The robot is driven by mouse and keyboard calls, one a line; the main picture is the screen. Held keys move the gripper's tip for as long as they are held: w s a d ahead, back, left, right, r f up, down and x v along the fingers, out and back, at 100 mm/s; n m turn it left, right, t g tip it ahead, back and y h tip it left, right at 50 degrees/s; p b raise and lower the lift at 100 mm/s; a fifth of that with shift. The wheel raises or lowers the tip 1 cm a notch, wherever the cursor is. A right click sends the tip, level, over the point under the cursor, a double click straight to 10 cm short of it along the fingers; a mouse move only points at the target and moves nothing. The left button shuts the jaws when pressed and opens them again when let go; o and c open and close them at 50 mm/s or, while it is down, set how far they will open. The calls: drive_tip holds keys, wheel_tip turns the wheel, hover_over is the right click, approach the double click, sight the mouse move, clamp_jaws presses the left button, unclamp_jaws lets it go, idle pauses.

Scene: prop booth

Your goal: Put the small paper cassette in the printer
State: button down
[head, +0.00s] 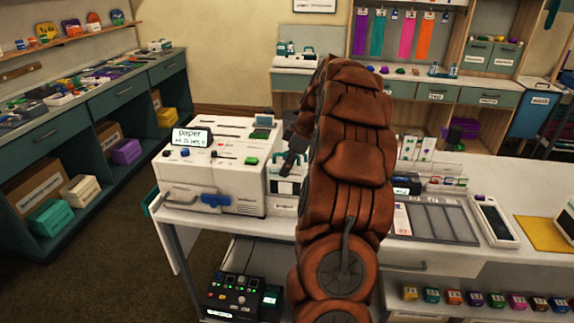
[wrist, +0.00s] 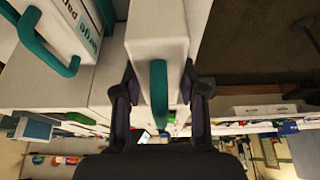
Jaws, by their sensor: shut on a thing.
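The white printer (head: 205,170) stands on the near counter, left of my arm. Its small display reads "paper", and a blue handle sits low on its front. My gripper (head: 291,163) is beside the printer's right side. In the wrist view my gripper (wrist: 160,100) is shut on a narrow white cassette (wrist: 157,35) with a teal handle. A larger white cassette (wrist: 62,25) with a teal handle and a label reading "large" is to its left. In the head view a white box (head: 286,187) is below the gripper; I cannot tell which cassette it is.
A grey divided tray (head: 440,222) and a white handheld device (head: 494,220) are right of my arm. A black control box (head: 240,296) is on the shelf below. A teal bench (head: 90,105) stands at left, with open floor (head: 190,262) before it.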

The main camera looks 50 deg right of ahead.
sight(288, 179)
drive_tip(key=shift+f+b, duration=0.45)
drive_tip(key=shift+f, duration=0.2)
drive_tip(key=shift+f+b, duration=0.6)
drive_tip(key=shift+f, duration=0.1)
drive_tip(key=shift+f+b, duration=0.55)
drive_tip(key=shift+f, duration=0.15)
drive_tip(key=shift+f, duration=0.35)
drive_tip(key=shift+f+b, duration=0.2)
drive_tip(key=shift+b, duration=0.25)
drive_tip(key=c, duration=0.6)
unclamp_jaws()
drive_tip(key=shift+s, duration=0.1)
